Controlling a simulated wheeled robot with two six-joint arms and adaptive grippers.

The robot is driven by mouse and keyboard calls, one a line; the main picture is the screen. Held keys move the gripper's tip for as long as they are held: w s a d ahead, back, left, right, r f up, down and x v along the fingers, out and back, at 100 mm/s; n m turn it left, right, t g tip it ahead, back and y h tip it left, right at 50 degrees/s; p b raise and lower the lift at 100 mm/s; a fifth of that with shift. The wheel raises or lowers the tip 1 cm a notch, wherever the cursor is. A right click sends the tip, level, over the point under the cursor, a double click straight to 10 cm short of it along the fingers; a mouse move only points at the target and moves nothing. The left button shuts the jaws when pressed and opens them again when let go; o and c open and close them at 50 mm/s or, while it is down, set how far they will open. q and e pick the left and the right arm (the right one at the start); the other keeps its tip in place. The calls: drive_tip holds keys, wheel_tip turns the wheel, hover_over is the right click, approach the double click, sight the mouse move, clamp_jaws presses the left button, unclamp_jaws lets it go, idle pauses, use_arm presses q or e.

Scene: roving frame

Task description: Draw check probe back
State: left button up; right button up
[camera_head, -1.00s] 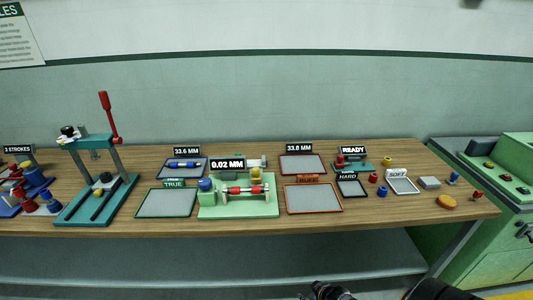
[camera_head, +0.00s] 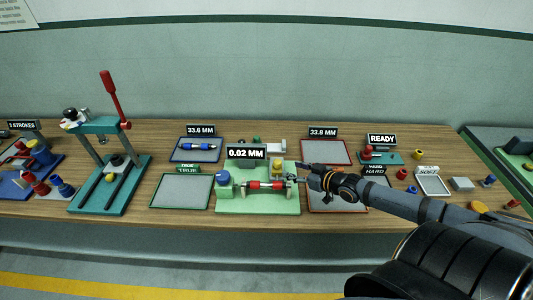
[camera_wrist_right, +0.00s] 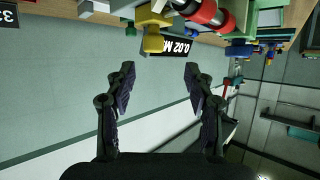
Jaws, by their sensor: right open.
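The green check fixture (camera_head: 230,204) stands at the front middle of the bench under a 0.02 MM sign (camera_head: 246,153). A red and silver shaft (camera_head: 256,185) lies across it, with a blue knob (camera_head: 223,178) at its left. A yellow part (camera_head: 277,167) stands behind the shaft; a yellow knob also shows in the right wrist view (camera_wrist_right: 153,38). I cannot tell for sure which part is the probe. My right gripper (camera_head: 301,174) is open and empty at the fixture's right end. In the right wrist view its fingers (camera_wrist_right: 158,78) stand apart, short of the yellow knob. My left gripper is out of view.
A teal press (camera_head: 100,192) with a red lever stands left. A green-edged TRUE tray (camera_head: 180,192) and a blue tray holding a shaft (camera_head: 197,158) lie left of the fixture. A red tray (camera_head: 326,152) lies behind my right arm, which covers part of another tray and the HARD tray.

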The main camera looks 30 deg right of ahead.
sight(278, 162)
drive_tip(key=b+x, duration=0.2)
drive_tip(key=b, duration=0.1)
drive_tip(key=b+x, duration=0.3)
drive_tip(key=d+b+x, duration=0.1)
drive_tip(key=b+x, duration=0.1)
drive_tip(key=x, duration=0.1)
drive_tip(key=shift+w+r+b, duration=0.2)
drive_tip(key=shift+w+b, duration=0.15)
drive_tip(key=shift+b, duration=0.05)
drive_tip(key=shift+w, duration=0.35)
drive_tip(key=shift+w+f, duration=0.15)
drive_tip(key=shift+w, duration=0.05)
drive_tip(key=shift+w+a, duration=0.15)
drive_tip(key=shift+w, duration=0.05)
drive_tip(key=shift+f, duration=0.1)
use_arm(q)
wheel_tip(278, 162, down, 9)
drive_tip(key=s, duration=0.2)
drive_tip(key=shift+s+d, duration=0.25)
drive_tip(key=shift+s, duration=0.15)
use_arm(e)
clamp_jaws()
